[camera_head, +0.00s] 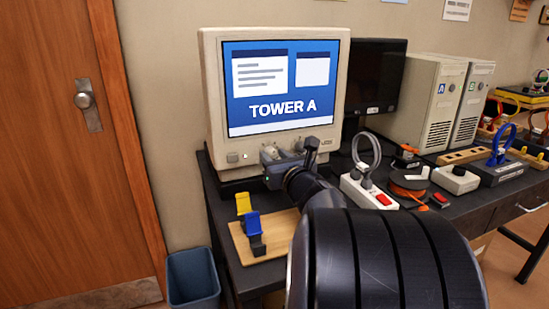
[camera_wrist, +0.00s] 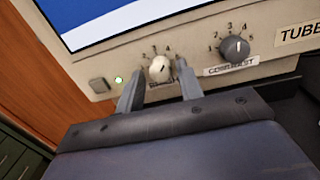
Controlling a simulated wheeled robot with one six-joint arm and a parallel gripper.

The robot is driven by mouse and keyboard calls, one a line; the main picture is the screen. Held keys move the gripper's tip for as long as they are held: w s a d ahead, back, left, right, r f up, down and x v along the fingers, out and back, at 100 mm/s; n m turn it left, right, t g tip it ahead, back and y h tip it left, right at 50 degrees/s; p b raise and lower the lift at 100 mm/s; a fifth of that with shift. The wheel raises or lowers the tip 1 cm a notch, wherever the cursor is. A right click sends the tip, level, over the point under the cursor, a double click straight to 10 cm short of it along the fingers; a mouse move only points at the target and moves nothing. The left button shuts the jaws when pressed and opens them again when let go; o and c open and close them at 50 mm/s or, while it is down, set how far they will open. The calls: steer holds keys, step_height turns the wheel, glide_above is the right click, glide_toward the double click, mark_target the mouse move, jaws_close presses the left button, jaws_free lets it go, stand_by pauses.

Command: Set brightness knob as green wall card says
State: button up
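The beige monitor (camera_head: 212,100) has a lit screen reading "TOWER A". In the wrist view, a pale knob (camera_wrist: 160,68) sits on its lower front, with small numbers around it. A mark on it slants toward the upper right; the exact number is unclear. The label below is mostly hidden. My gripper (camera_wrist: 159,68) is open, with one finger on each side of this knob and a gap visible. In the head view my gripper (camera_head: 285,154) is at the monitor's lower edge. A dark grey knob (camera_wrist: 235,48) labelled "CONTRAST" is to the right. I see no readable green card.
A wooden board (camera_head: 275,240) with yellow and blue holders lies on the desk's left end. A power strip (camera_head: 370,192), an orange cable reel (camera_head: 408,184) and two computer towers (camera_head: 427,100) stand to the right. A blue bin (camera_head: 192,279) is on the floor.

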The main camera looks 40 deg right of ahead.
jaws_close()
steer(key=shift+n+b, duration=0.3)
steer(key=shift+b, duration=0.15)
steer(key=n+b, duration=0.2)
steer(key=b, duration=0.1)
steer(key=shift+f+n, duration=0.15)
steer(key=shift+n, duration=0.15)
steer(key=n+b, duration=0.4)
steer(key=shift+n, duration=0.3)
steer(key=n+b, duration=0.2)
steer(key=n, duration=0.1)
steer(key=shift+b, duration=0.35)
steer(key=n+b, duration=0.2)
steer(key=n, duration=0.2)
steer(key=shift+a+g+b, duration=0.1)
steer(key=shift+g+b, duration=0.3)
steer(key=shift+r+n, duration=0.2)
steer(key=shift+n, duration=0.2)
